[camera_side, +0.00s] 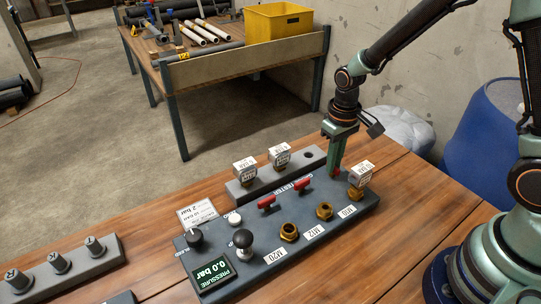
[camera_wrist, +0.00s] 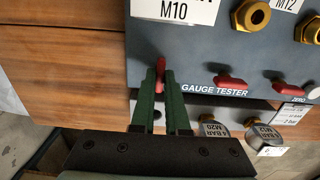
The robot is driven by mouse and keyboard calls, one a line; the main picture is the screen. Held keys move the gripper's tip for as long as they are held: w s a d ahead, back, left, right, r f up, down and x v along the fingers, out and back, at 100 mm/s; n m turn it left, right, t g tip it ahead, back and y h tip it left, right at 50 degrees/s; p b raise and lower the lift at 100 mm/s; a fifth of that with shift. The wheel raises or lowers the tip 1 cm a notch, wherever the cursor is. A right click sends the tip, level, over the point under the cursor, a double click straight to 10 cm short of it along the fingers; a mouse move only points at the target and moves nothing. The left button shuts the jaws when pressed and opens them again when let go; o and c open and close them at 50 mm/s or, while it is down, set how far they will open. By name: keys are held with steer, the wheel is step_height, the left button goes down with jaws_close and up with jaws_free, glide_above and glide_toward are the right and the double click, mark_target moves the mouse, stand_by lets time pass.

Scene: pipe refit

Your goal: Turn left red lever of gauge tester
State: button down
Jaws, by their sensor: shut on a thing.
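My gripper (camera_side: 335,170) reaches down to the lever by the M10 label (camera_wrist: 160,78), rightmost in the side view and leftmost in the wrist view. In the wrist view my gripper (camera_wrist: 162,80) has its green fingers closed around this lever. The middle lever (camera_side: 303,186) and the lever by M20 (camera_side: 267,203) stand free. The fingers hide most of the held lever in the side view.
A white-labelled gauge (camera_side: 361,174) sits on the M10 port, close to my gripper. Two more gauges (camera_side: 245,171) (camera_side: 279,155) stand in a grey rack (camera_side: 262,185) behind the tester. The brass M12 (camera_side: 324,211) and M20 (camera_side: 289,231) ports are empty.

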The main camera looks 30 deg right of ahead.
steer(key=c, duration=0.9)
jaws_free()
step_height(320, 180, up, 12)
steer(key=shift+r, duration=0.1)
steer(key=s+r+t, duration=0.2)
steer(key=s, duration=0.1)
steer(key=s+d+r+t, duration=0.1)
steer(key=s+r, duration=0.2)
steer(key=s+d+r+t, duration=0.1)
steer(key=s+r+t, duration=0.1)
steer(key=s, duration=0.1)
steer(key=shift+r+t, duration=0.3)
steer(key=shift+r, duration=0.1)
